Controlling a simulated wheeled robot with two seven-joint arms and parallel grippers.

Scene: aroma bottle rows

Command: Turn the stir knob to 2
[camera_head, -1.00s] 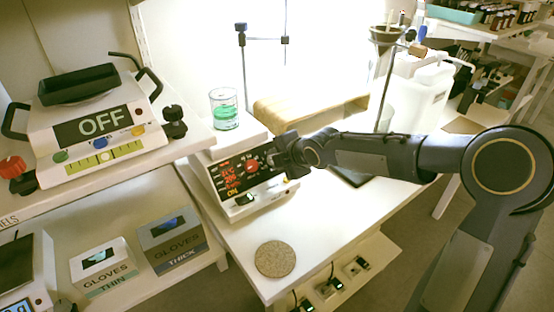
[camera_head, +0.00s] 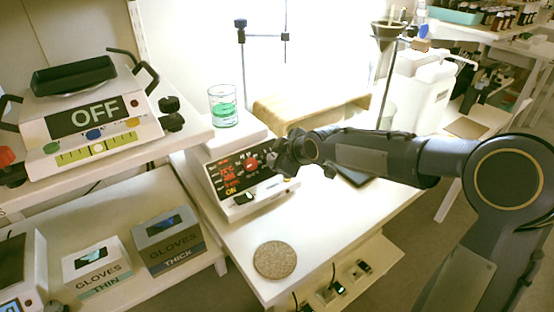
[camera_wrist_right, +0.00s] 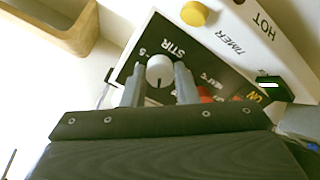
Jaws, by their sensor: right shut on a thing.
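The hot plate stirrer (camera_head: 238,198) stands on the white table with its lit black panel facing me. Its stir knob (camera_wrist_right: 160,70) is white and round with a dark pointer line, and shows in the right wrist view beside the word STIR and a digit 5. My right gripper (camera_wrist_right: 159,84) has a finger on each side of the knob and is shut on it. In the head view my right gripper (camera_head: 283,157) is at the right end of the panel and hides the knob. My left gripper is not in view.
A glass beaker of green liquid (camera_head: 223,108) stands on the hot plate's top. A yellow knob (camera_wrist_right: 194,13) and a red knob (camera_head: 250,164) are close to the stir knob. A round cork mat (camera_head: 274,260) lies on the table in front.

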